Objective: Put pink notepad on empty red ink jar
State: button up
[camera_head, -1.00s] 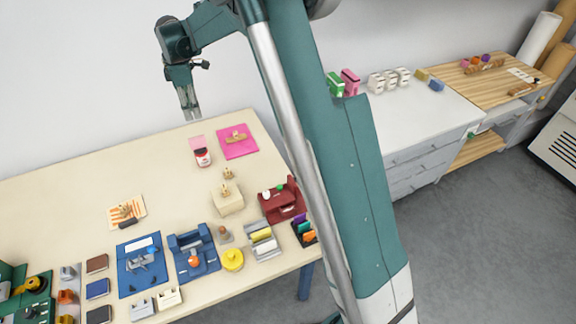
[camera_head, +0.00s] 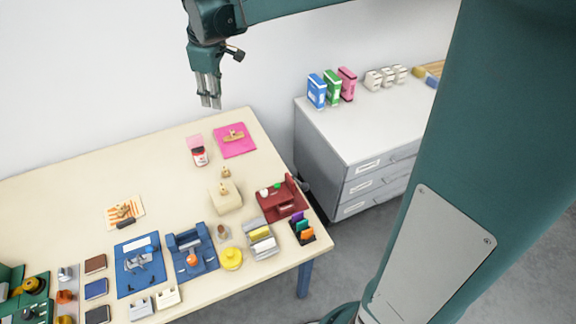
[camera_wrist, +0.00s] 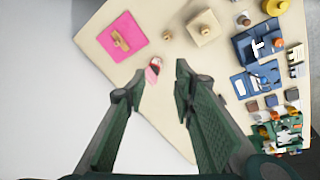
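A small jar with a red-and-white label (camera_head: 200,157) stands on the table near its back edge. A light pink flat piece (camera_head: 195,142), which looks like the pink notepad, shows directly behind and above the jar; I cannot tell whether it rests on the jar or on the table. In the wrist view the jar (camera_wrist: 156,62) and pink piece (camera_wrist: 151,76) overlap, ahead of and between my fingers. My gripper (camera_head: 210,106) is open and empty, in the air above the table's back edge, apart from both.
A bright pink mat (camera_head: 246,147) with a wooden piece (camera_head: 234,136) lies right of the jar. A cream block (camera_head: 226,201), red stand (camera_head: 285,204) and blue stand (camera_head: 193,251) are nearer the front. The table left of the jar is clear. A grey cabinet (camera_head: 330,150) stands right.

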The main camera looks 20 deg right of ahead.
jog(key=s+d+r+m+t, duration=0.1)
jog(key=s+d+m, duration=0.2)
jog(key=s, duration=0.6)
jog(key=s+d+r+m+t, duration=0.1)
jog(key=s+d+r+m, duration=0.15)
jog(key=s, duration=0.65)
jog(key=s+d+f+m+t, duration=0.1)
jog(key=s+d+f+m, duration=0.1)
jog(key=s, duration=0.5)
jog(key=s+d+f+m+t, duration=0.1)
jog(key=s+f+m, duration=0.2)
jog(key=s, duration=0.5)
jog(key=shift+s+d+f, duration=0.25)
jog(key=shift+d+f, duration=0.1)
jog(key=shift+f, duration=0.45)
